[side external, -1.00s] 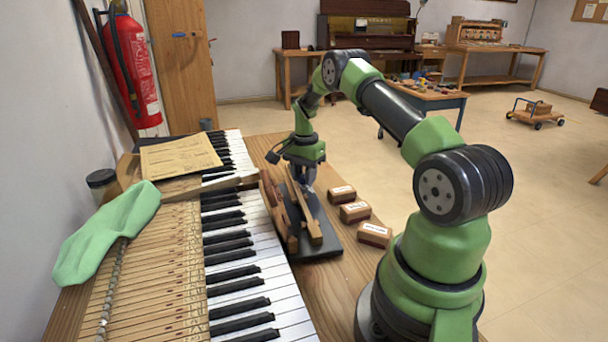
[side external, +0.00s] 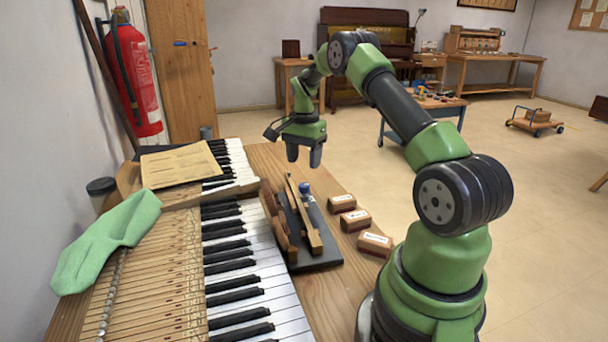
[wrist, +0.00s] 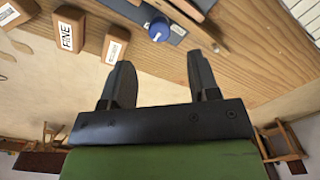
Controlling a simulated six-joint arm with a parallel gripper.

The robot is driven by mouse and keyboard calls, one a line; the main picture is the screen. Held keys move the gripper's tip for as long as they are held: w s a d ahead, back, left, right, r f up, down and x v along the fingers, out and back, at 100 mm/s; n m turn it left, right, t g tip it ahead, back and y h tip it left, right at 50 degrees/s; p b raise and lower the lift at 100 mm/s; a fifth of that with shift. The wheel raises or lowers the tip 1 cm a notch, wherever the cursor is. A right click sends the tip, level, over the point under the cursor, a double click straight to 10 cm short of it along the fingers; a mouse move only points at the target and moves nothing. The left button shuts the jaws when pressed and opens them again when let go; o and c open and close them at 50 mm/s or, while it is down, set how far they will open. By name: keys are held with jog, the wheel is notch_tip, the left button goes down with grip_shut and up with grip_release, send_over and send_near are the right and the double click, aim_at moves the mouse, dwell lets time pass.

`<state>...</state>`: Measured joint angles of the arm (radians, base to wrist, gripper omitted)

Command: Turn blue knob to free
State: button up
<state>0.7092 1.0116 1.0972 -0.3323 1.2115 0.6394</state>
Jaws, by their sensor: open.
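The blue knob (side external: 304,188) stands on the dark base plate (side external: 318,258) of a small fixture beside the piano keys. In the wrist view the blue knob (wrist: 159,30) has a pale pointer mark on its top, and small labels sit on the plate beside it, too small to read. My gripper (side external: 304,158) is above the knob and apart from it. In the wrist view my gripper (wrist: 158,75) has its two fingers spread with nothing between them, and the knob lies beyond the fingertips.
Wooden bars (side external: 303,220) stand on the fixture near the knob. Three labelled wooden blocks, one of them the nearest block (side external: 375,244), sit to its right; one reads "FINE" (wrist: 68,32). The piano keys (side external: 250,270) and a green cloth (side external: 105,240) lie to the left.

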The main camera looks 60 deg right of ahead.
notch_tip(320, 180, up, 3)
jog(key=shift+f, duration=0.15)
jog(key=a+r+n+t, duration=0.3)
jog(key=a+r+n, duration=0.3)
jog(key=a+r, duration=0.85)
jog(key=s+a+r+n+t+y, duration=0.2)
jog(key=s+a+n+t, duration=0.2)
jog(key=s+a+n, duration=0.5)
jog(key=s+a, duration=0.6)
jog(key=s, duration=0.2)
jog(key=shift+s+a, duration=0.2)
jog(key=shift+r, duration=0.1)
